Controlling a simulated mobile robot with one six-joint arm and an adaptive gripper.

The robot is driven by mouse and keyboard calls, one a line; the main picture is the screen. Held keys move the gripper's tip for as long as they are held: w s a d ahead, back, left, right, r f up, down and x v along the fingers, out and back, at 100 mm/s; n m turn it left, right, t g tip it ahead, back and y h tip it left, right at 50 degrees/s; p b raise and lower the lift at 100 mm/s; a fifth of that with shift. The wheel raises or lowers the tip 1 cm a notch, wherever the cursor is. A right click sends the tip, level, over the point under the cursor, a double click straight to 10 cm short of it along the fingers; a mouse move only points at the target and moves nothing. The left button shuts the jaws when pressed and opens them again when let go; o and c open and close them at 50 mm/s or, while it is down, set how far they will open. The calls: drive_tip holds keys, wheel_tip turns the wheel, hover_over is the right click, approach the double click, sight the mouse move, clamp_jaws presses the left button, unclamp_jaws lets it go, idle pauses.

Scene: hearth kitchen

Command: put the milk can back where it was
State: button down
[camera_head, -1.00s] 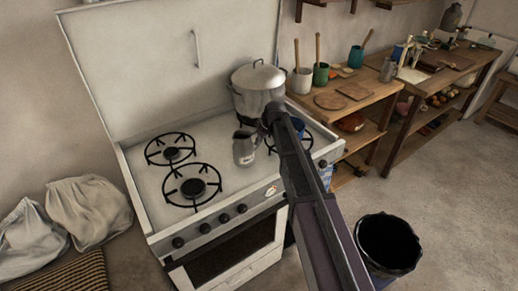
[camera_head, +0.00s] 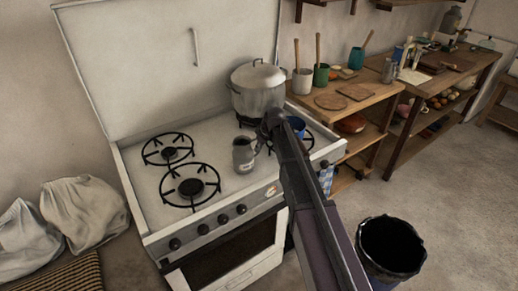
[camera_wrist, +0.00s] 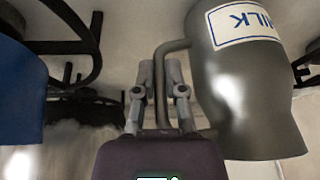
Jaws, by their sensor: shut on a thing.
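The grey metal milk can (camera_head: 243,156) is over the white stove top (camera_head: 222,181), right of the front left burner and in front of the big pot. I cannot tell whether its base touches the stove. In the wrist view the milk can (camera_wrist: 247,95) shows its white label with blue "MILK" lettering and its side handle. My gripper (camera_wrist: 167,84) is shut on that handle, with the can's body beside the fingers. In the head view my arm's dark links hide most of the gripper.
A large lidded pot (camera_head: 258,90) stands on the back right of the stove. A blue mug (camera_head: 297,127) is just right of my wrist. Black burner grates (camera_head: 190,186) lie to the left. A wooden shelf (camera_head: 350,108) stands right of the stove, a black bucket (camera_head: 390,246) on the floor.

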drive_tip(key=shift+f, duration=0.15)
drive_tip(key=c, duration=0.7)
unclamp_jaws()
drive_tip(key=shift+r, duration=0.2)
drive_tip(key=p+v, duration=1.1)
drive_tip(key=v, duration=0.1)
drive_tip(key=shift+s, duration=0.1)
idle(0.5)
drive_tip(key=s+d+m+g+h, duration=0.1)
drive_tip(key=s+d+m, duration=0.2)
drive_tip(key=s, duration=0.6)
drive_tip(key=s+d+f+m+g+h, duration=0.1)
drive_tip(key=s+d+m, duration=0.2)
drive_tip(key=s, duration=0.6)
drive_tip(key=s+d+m+h, duration=0.1)
drive_tip(key=s+d+m, duration=0.2)
drive_tip(key=s+d, duration=0.4)
drive_tip(key=shift+s+f+g+h, duration=0.1)
drive_tip(key=shift+s+g+h, duration=0.1)
drive_tip(key=shift+s, duration=0.3)
drive_tip(key=shift+s+f+g+h, duration=0.1)
drive_tip(key=shift+s+f+g, duration=0.1)
drive_tip(key=shift+s, duration=0.3)
